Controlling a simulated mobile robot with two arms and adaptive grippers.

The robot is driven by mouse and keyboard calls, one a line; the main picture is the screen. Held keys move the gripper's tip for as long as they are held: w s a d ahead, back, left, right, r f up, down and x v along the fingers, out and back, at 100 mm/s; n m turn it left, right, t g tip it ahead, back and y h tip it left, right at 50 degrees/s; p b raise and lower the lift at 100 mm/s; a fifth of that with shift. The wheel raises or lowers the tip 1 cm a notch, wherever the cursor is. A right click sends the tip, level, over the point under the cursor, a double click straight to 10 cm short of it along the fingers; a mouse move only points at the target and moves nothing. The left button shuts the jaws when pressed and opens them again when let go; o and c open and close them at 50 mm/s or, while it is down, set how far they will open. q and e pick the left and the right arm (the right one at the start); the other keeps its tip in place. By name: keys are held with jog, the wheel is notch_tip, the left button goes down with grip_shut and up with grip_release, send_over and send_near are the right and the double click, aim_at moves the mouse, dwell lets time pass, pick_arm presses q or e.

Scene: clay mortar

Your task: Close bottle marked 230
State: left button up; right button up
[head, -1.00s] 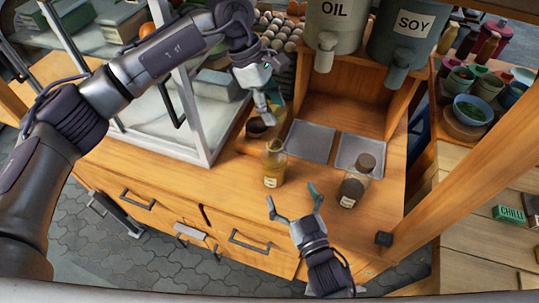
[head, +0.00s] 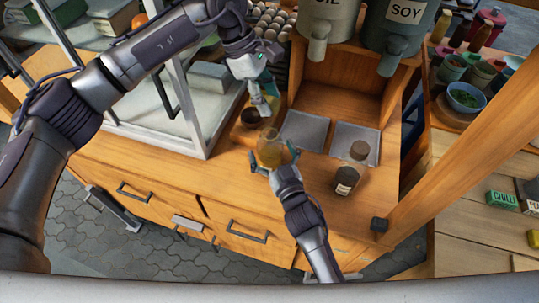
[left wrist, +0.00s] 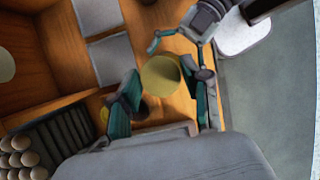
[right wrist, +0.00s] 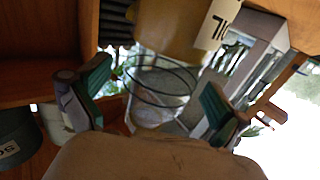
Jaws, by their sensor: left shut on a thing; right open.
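A clear glass bottle (head: 269,153) with yellow contents stands on the wooden counter. My right gripper (head: 275,158) is open, one finger on either side of it. The inverted right wrist view shows the bottle's clear upper part (right wrist: 160,85) between the fingers and a white label (right wrist: 217,25), only partly visible. My left gripper (head: 267,103) is above and behind the bottle, shut on a round yellow lid-like piece (left wrist: 160,75). That piece is apart from the bottle in the head view. In the left wrist view it hides what lies below.
A dark-filled bottle (head: 346,180) with a brown lid stands to the right. Two grey trays (head: 305,132) lie behind. The SOY container (head: 403,35) stands above.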

jog(key=shift+w+a, duration=0.1)
jog(key=shift+w, duration=0.25)
pick_arm(q)
jog(key=shift+s, duration=0.1)
pick_arm(e)
jog(key=c, duration=1.8)
pick_arm(q)
send_near(276, 138)
jog(key=shift+s+d+f, duration=0.15)
jog(key=shift+d+f, duration=0.7)
jog(key=shift+d, duration=0.05)
pick_arm(e)
jog(key=shift+r, duration=0.1)
pick_arm(q)
jog(key=shift+f, duration=0.9)
jog(key=shift+f, duration=0.6)
